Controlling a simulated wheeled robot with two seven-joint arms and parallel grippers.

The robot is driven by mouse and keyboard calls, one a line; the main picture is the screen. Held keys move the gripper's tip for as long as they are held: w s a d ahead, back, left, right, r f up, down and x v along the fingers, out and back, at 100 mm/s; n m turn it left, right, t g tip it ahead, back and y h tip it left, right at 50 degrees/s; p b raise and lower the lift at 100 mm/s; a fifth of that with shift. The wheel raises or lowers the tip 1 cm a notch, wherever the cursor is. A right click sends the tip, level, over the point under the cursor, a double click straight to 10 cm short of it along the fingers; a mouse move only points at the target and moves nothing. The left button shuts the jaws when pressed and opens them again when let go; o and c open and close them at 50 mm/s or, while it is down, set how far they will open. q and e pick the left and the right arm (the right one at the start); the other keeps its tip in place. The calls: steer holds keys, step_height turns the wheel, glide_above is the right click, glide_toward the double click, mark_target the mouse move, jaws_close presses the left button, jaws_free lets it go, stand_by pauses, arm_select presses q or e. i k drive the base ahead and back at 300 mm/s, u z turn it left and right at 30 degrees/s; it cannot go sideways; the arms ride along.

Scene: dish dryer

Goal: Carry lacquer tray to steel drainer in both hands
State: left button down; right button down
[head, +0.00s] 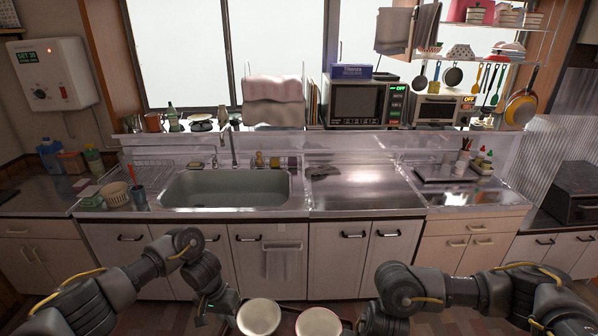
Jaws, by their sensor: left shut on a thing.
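The dark lacquer tray (288,322) is at the bottom edge of the head view, in front of the cabinets, and mostly cut off. Two pale round bowls, one at left (258,316) and one at right (319,322), stand on it. My left gripper (226,312) is shut on the tray's left side; its fingertips are hard to make out. My right arm comes down on the tray's right side, but its gripper is below the frame. A flat steel draining surface (362,188), mostly bare, lies right of the sink, across a gap from the tray.
The sink (225,188) is left of the steel surface. A basket (115,194) and a blue cup (138,196) stand at the counter's left. A dark board (446,175) lies at right. A towel (281,262) hangs on a cabinet door.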

mark_target(359, 192)
steer(key=i, duration=1.55)
steer(key=z, duration=1.9)
steer(key=i, duration=2.2)
steer(key=u, duration=0.7)
